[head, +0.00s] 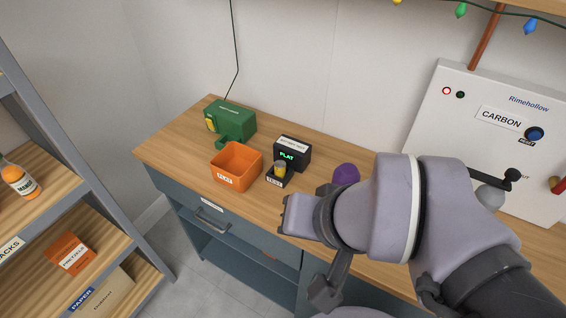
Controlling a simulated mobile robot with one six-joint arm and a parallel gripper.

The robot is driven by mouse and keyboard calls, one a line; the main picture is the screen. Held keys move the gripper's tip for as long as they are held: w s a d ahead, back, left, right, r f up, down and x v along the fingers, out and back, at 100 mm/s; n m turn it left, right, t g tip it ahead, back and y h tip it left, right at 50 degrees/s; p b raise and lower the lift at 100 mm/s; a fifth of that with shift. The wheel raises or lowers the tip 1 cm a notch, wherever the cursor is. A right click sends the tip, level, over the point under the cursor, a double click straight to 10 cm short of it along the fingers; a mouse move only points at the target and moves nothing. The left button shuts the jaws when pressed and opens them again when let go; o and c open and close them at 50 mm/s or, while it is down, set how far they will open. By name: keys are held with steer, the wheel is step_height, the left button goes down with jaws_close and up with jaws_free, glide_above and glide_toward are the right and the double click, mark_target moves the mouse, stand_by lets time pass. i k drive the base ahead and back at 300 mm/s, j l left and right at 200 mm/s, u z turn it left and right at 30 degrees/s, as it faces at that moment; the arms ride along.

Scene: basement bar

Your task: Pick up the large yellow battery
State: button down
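A small yellow cylinder with a dark lower part (281,170), which looks like a battery, stands upright in the small black holder (273,182) of the tester. My gripper (304,250) is over the bench's front edge, right of and nearer than the tester. It is seen from behind and the side, and its fingertips are not clear. I see nothing held.
An orange open bin (236,167) stands left of the tester. A purple round object (346,174) is partly behind my arm. A white panel (490,130) with knobs and a lever stands at the right. A shelf unit (90,222) is at the left.

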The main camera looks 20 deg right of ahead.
mark_target(281, 165)
steer(key=i+j+z, duration=0.2)
steer(key=j+z, duration=0.15)
steer(key=i+j+z, duration=0.15)
steer(key=j+z, duration=0.25)
steer(key=i+j+z, duration=0.1)
steer(key=j+z, duration=0.65)
steer(key=j, duration=0.2)
